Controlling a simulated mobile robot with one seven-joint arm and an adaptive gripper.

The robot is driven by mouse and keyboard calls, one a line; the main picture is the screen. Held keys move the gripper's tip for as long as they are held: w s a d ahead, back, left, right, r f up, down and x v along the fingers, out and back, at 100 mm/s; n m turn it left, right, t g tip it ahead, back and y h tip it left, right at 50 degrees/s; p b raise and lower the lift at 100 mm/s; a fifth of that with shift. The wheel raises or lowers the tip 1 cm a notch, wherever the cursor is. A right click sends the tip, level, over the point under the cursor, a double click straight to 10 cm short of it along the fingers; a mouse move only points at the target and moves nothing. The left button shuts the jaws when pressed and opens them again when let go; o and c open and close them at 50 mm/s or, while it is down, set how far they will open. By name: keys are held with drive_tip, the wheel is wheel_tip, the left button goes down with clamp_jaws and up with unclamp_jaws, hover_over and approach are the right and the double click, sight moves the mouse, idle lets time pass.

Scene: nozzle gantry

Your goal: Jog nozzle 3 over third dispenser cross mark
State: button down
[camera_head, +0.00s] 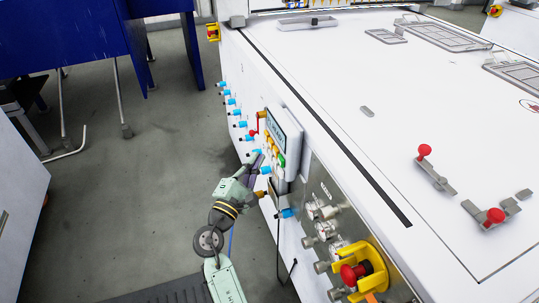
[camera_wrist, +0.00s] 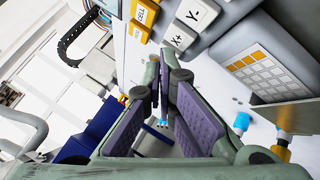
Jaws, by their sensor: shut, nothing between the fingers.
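My gripper (camera_head: 255,163) is shut and empty, at the front of the white machine below its control panel (camera_head: 281,130). In the wrist view its purple-padded fingers (camera_wrist: 165,75) come together just below large jog keys. A pale key marked X+ (camera_wrist: 178,37) is nearest the fingertips, with a Y- key (camera_wrist: 197,13) beyond it. Orange keys (camera_wrist: 143,14), one marked TEST, are to their left. I cannot tell whether the fingertips touch a key. In the head view the panel has a display and coloured buttons. Nozzle 3 and the third dispenser cross mark cannot be made out.
Blue-tipped fittings (camera_head: 232,101) stick out along the machine's front. A yellow-guarded red stop button (camera_head: 352,272) is at lower right. Blue sheet-like furniture (camera_head: 65,35) stands at left. The grey floor (camera_head: 150,190) between is mostly clear.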

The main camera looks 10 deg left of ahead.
drive_tip(key=shift+w+d, duration=0.2)
drive_tip(key=shift+d, duration=0.1)
drive_tip(key=shift+w+d, duration=0.35)
drive_tip(key=shift+d, duration=0.2)
idle(1.6)
drive_tip(key=shift+a, duration=0.1)
idle(3.7)
drive_tip(key=shift+s+a, duration=0.6)
drive_tip(key=shift+a, duration=0.2)
drive_tip(key=shift+s+a, duration=0.7)
drive_tip(key=shift+a, duration=0.35)
drive_tip(key=shift+s+a, duration=0.7)
drive_tip(key=shift+a, duration=0.35)
